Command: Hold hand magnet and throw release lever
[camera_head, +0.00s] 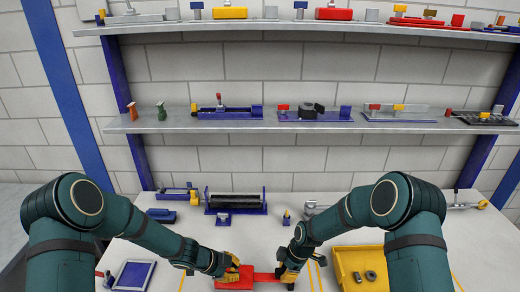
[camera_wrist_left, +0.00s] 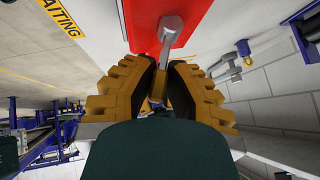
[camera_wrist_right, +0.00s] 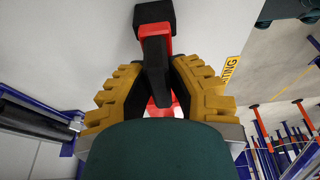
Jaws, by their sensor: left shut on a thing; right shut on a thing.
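The hand magnet has a flat red body (camera_head: 234,284) on the white bench at the front middle. It also shows as a red plate in the left wrist view (camera_wrist_left: 148,22). A red bar runs right from it to a black grip (camera_wrist_right: 155,48). My left gripper (camera_head: 232,272) is shut on a grey metal lever (camera_wrist_left: 171,30) that rises over the red body.
A yellow tray (camera_head: 340,264) with dark rings stands right of my right gripper. A blue-framed panel (camera_head: 134,275) lies at the left. A blue-ended roller unit (camera_head: 236,199) and a small blue and yellow piece (camera_head: 286,217) stand behind. Shelves above hold several tools.

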